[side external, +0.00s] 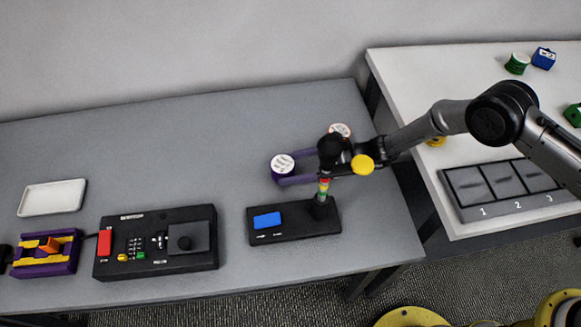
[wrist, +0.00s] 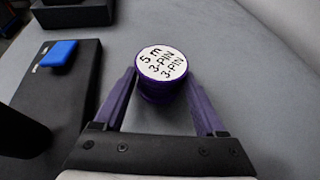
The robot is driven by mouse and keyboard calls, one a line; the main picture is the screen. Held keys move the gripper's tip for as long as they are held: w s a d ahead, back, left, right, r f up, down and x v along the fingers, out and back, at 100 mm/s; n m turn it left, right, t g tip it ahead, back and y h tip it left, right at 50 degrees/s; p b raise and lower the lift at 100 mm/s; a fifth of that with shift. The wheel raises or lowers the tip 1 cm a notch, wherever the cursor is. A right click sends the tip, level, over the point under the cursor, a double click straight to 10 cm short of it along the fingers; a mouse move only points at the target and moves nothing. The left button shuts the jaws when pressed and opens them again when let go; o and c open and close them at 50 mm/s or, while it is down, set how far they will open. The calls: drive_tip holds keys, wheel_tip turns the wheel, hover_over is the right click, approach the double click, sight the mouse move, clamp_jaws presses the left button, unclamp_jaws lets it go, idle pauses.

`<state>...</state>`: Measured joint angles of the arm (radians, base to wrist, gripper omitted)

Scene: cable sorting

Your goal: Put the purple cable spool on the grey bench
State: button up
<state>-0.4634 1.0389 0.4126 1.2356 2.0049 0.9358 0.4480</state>
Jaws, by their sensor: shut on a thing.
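The purple cable spool (side external: 282,164) has a white top and is over the right part of the grey bench (side external: 150,120), at or just above its surface. In the wrist view the spool (wrist: 161,68) shows the label "5 m 3-PIN 3-PIN". My gripper (side external: 290,168) has purple fingers that reach left to the spool. In the wrist view the fingers of my gripper (wrist: 160,82) lie on either side of the spool, shut on it. The spool looks upright. I cannot tell whether its underside touches the bench.
Another white-topped spool (side external: 340,130) is partly hidden behind my arm. A black control box (side external: 150,245) and white tray (side external: 52,197) are left. A white table (side external: 410,75) with a numbered tray (side external: 470,208) is right.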

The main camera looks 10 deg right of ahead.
drive_tip(key=shift+f, duration=0.25)
drive_tip(key=o, duration=1.4)
drive_tip(key=shift+f, duration=0.1)
drive_tip(key=shift+o, duration=0.2)
drive_tip(key=shift+d+r, duration=0.25)
drive_tip(key=shift+v, duration=3.5)
